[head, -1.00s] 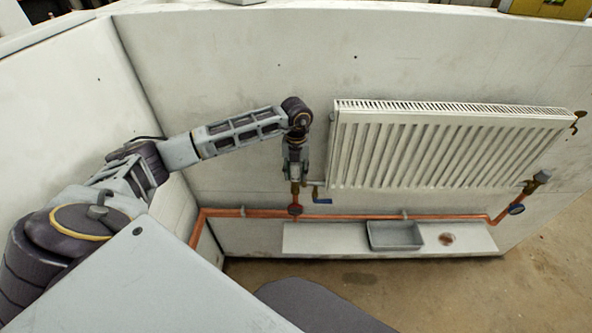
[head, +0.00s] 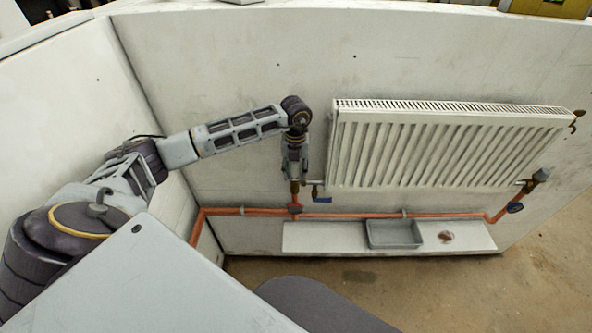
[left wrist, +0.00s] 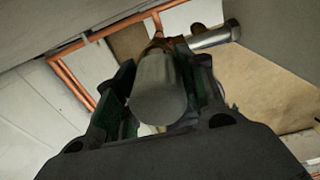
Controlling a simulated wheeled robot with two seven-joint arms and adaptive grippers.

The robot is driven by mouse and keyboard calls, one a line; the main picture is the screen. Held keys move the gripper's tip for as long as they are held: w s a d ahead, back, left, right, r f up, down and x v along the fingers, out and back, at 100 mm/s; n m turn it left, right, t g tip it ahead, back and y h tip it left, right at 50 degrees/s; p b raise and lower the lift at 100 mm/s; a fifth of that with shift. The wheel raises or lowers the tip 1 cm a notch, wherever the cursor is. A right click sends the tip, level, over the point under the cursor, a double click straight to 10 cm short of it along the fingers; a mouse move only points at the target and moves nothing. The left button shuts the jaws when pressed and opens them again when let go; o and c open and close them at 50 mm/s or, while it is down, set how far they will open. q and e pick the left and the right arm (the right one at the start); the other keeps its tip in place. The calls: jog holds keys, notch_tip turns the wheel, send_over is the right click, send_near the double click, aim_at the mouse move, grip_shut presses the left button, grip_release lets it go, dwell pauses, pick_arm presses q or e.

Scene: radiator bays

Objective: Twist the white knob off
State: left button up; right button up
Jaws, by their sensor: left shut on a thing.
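The white knob (left wrist: 158,88) shows in the left wrist view as a pale, shaded cylinder with a rounded end, between my two fingers. My left gripper (left wrist: 160,95) is shut on it, with one finger on each side. In the head view my left gripper (head: 294,176) points down over the valve at the lower left of the radiator, and it hides the knob. Copper pipe (head: 295,190) comes out below the gripper. I cannot see the thread or whether the knob is still joined to the valve. My right gripper is not in view.
The white radiator (head: 430,150) hangs close to the right of my gripper. A blue-handled valve (head: 321,198) sits just right of the gripper. A copper pipe (head: 350,215) runs along the wall. A grey tray (head: 395,234) stands on the white ledge (head: 330,238) below.

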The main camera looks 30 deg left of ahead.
pick_arm(q)
jog(key=shift+w+a+r, duration=0.2)
jog(key=shift+w+r, duration=0.05)
jog(key=shift+r, duration=0.15)
jog(key=shift+w+a+r, duration=0.2)
jog(key=shift+r, duration=0.2)
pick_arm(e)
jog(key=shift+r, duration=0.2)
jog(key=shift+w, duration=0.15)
pick_arm(q)
jog(key=o, duration=0.7)
jog(key=shift+c, duration=0.2)
jog(key=shift+o, duration=1.1)
jog(key=shift+s+a+r, duration=0.1)
jog(key=shift+o, duration=1.2)
jog(key=shift+s, duration=0.1)
jog(key=shift+o, duration=0.2)
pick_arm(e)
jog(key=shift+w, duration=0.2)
pick_arm(q)
jog(key=o, duration=0.8)
jog(key=shift+c, duration=0.2)
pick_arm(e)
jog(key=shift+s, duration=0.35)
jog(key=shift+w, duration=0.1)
